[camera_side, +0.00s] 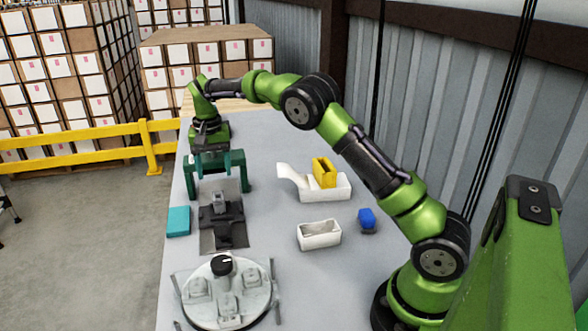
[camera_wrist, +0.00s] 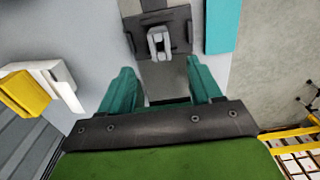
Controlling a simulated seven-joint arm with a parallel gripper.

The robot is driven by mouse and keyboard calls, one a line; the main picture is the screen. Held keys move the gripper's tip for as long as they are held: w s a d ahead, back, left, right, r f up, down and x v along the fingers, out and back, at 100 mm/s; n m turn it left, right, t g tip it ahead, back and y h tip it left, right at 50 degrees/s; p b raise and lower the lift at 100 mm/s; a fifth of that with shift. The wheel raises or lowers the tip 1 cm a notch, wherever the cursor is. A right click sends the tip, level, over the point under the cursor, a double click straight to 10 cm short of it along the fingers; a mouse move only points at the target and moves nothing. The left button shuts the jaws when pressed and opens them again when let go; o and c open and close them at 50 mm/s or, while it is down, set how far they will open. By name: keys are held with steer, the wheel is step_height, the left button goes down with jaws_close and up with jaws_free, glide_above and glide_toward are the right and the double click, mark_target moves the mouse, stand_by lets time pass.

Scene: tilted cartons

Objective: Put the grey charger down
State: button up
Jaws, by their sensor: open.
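The grey charger (camera_side: 219,200) appears to be the small light grey piece seated upright on a dark fixture (camera_side: 222,219). In the wrist view the charger (camera_wrist: 158,42) shows as a pale piece in the middle of the dark fixture (camera_wrist: 177,19). My gripper (camera_side: 214,164) is open, with nothing between its fingers, and is above the table on the far side of the charger. In the wrist view my gripper (camera_wrist: 160,66) has its two teal fingers spread wide, with the charger beyond the tips and apart from them.
A teal block (camera_side: 178,221) lies left of the fixture. A white holder with a yellow block (camera_side: 324,172), a white open box (camera_side: 319,238) and a blue item (camera_side: 367,219) are right. A round turntable (camera_side: 195,312) stands in front.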

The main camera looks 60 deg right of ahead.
steer(key=s+a+r+n+t+y, duration=0.1)
steer(key=s+a+r+t, duration=0.1)
steer(key=s+r, duration=0.5)
steer(key=s+a+r+n+t+y, duration=0.1)
steer(key=s+a+r+t, duration=0.15)
steer(key=s+r, duration=0.45)
steer(key=s+a+f+n+t, duration=0.1)
steer(key=s+a, duration=0.1)
steer(key=s, duration=0.6)
steer(key=s+a+f+n+t, duration=0.1)
steer(key=s+a+f+n, duration=0.1)
steer(key=s, duration=0.7)
steer(key=shift+s+a+t, duration=0.15)
steer(key=shift+a+t, duration=0.2)
steer(key=shift+a, duration=0.05)
